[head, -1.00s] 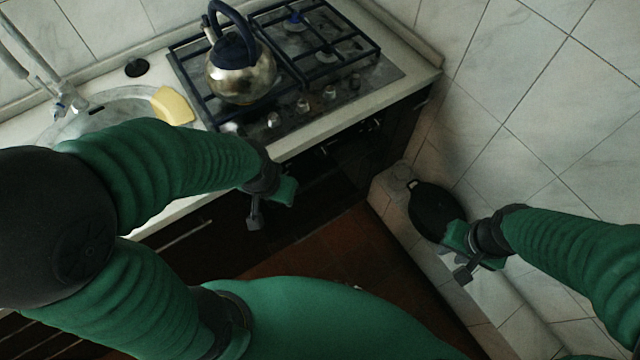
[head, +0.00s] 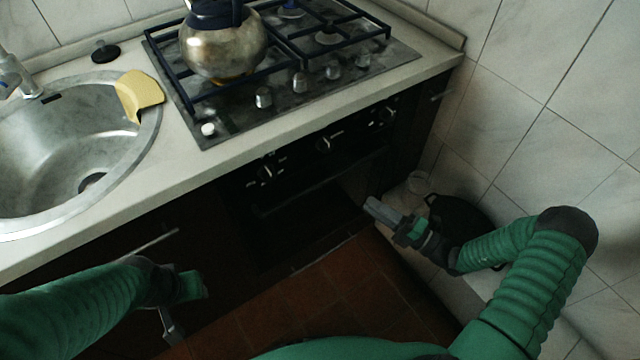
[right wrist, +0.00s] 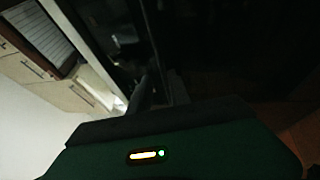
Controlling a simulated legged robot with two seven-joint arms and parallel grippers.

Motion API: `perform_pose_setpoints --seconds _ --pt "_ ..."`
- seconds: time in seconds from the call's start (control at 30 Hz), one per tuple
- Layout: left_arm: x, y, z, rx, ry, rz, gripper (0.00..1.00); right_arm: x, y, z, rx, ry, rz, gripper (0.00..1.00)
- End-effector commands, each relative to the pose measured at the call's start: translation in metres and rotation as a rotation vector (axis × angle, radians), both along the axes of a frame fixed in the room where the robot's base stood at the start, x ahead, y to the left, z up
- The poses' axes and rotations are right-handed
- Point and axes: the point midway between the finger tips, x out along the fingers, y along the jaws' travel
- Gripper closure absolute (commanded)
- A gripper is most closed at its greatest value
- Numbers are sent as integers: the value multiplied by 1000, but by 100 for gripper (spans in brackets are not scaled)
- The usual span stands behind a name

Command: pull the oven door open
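The black oven (head: 300,215) is built in under the counter, below the hob. Its door looks closed, with a dark handle bar (head: 318,184) across the top, below the row of knobs. My right gripper (head: 374,207) is at the right end of the oven front, pointing left towards it. I see no clear contact with the handle, and its finger gap is hard to make out. In the right wrist view, dark finger shapes stand before a dark glossy front. My left gripper (head: 173,325) hangs low at left, away from the oven, before the dark cabinet; its opening is unclear.
A steel kettle (head: 222,45) stands on the hob (head: 345,70). A dark pan (head: 465,215) rests by the tiled wall at right, close to my right arm. Red floor (head: 310,290) lies open before the oven.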

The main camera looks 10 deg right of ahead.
Motion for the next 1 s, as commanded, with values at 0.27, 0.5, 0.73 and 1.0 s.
perform_pose_setpoints --seconds 0.27,0.5,0.73,1.0 --pt "0 0 -22 0 1 0 64 52 51 9 -4 -3 8 77" --pt "0 0 -35 0 1 0 64 89 86 19 -4 0 8 77" --pt "0 0 -37 0 1 0 64 101 95 24 -3 0 5 77" --pt "0 0 -37 0 1 0 64 100 95 25 -3 0 5 88"
